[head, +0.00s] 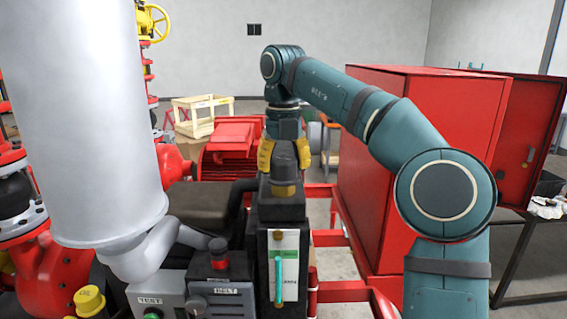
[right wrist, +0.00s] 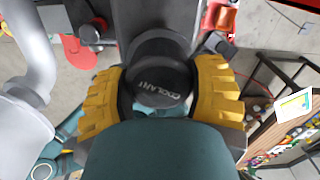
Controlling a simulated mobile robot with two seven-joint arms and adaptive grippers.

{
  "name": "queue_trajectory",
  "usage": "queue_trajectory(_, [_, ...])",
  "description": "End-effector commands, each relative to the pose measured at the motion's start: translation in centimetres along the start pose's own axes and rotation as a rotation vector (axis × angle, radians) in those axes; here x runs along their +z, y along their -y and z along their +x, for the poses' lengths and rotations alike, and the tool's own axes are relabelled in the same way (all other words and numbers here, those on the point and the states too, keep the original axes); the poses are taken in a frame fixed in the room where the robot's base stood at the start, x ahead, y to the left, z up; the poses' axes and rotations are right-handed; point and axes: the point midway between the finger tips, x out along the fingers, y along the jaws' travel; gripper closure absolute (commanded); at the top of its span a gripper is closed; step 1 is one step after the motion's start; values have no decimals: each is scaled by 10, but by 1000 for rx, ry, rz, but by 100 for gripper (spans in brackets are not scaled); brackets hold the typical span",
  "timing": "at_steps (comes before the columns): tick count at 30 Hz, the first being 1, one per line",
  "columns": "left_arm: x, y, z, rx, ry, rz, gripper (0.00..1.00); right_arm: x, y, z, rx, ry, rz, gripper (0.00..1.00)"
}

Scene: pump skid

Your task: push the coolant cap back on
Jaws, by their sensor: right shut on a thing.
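The coolant cap (right wrist: 158,82) is round and black, with COOLANT lettered on its top. It sits between the two yellow-padded fingers of my right gripper (right wrist: 160,98), which is shut on it. In the head view, the right gripper (head: 284,160) points down over the black coolant tank (head: 262,212), with the dark cap (head: 284,166) between its pads. A brass-coloured piece (head: 283,190) shows just below the cap at the tank's top. I cannot tell whether the cap is seated or only resting there. My left gripper is not in view.
A large grey cylinder (head: 95,120) with a bent pipe stands close at left. A red cabinet (head: 385,170) with an open door stands at right. A pale crate (head: 200,115) is behind.

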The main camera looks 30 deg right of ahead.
Motion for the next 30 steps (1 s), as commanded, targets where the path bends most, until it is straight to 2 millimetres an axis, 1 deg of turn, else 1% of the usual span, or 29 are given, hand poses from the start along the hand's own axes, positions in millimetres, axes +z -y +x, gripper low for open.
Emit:
queue_trajectory(5, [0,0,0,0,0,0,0,0,0,0,0,-1,0,85])
queue_trajectory(6, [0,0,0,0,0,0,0,0,0,0,0,-1,0,32])
queue_trajectory(8, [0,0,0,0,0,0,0,0,0,0,0,-1,0,11])
queue_trajectory(9, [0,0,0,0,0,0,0,0,0,0,0,-1,0,5])
queue_trajectory(24, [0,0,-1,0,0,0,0,0,0,-1,0,-1,0,5])
queue_trajectory(26, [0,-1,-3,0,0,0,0,0,0,-4,0,-1,0,5])
queue_trajectory(30, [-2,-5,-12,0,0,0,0,0,0,-18,1,-1,1,5])
